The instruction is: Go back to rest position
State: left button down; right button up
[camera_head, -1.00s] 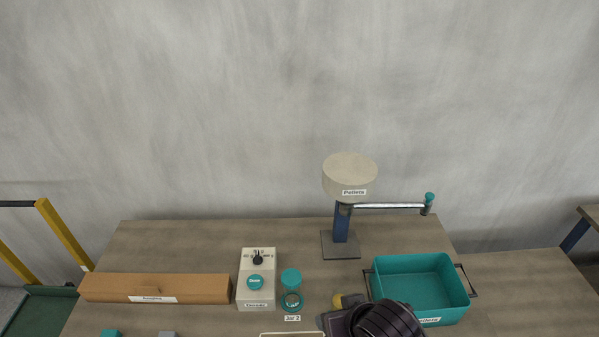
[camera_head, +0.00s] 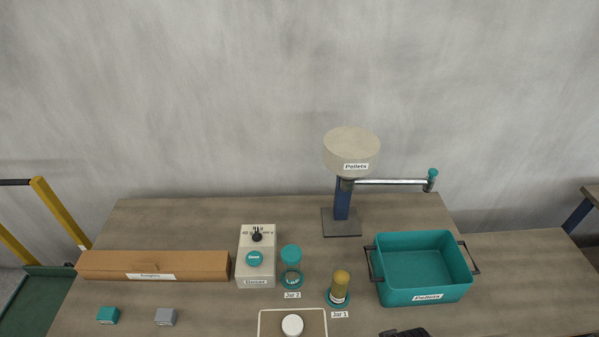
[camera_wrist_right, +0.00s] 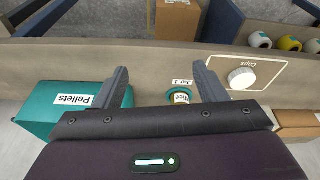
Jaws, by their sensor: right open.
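My right gripper (camera_wrist_right: 162,76) is open in the wrist view, its two dark fingers spread with nothing held. In the head view only a dark piece of my right arm (camera_head: 405,333) shows at the bottom edge. Jar 1 (camera_head: 341,285), with brownish-yellow contents, stands upright on a teal ring on the table. In the wrist view jar 1 (camera_wrist_right: 181,98) shows between the fingers, beyond them and apart from them. My left gripper is not in view.
A teal Pellets bin (camera_head: 422,293) stands right of jar 1. A doser (camera_head: 256,270), jar 2 (camera_head: 291,278), a long brown box (camera_head: 155,266) and a Pellets dispenser (camera_head: 342,207) stand on the table. A white cap (camera_head: 292,325) lies in the framed area at front.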

jog(key=s+d+f+g+b, duration=0.15)
jog(key=s+f, duration=0.35)
jog(key=f, duration=0.7)
jog(key=s+f+b, duration=0.3)
jog(key=s+f, duration=0.1)
jog(key=f, duration=0.7)
jog(key=s+d+f+b, duration=0.1)
jog(key=s+f+b, duration=0.3)
jog(key=f, duration=0.8)
jog(key=s+d+f, duration=0.1)
jog(key=s+f, duration=0.6)
jog(key=s, duration=0.3)
jog(key=shift+d+f+b, duration=0.2)
jog(key=shift+d+b, duration=0.05)
jog(key=shift+b, duration=0.2)
jog(key=shift+s+g, duration=0.1)
jog(key=shift+g, duration=0.15)
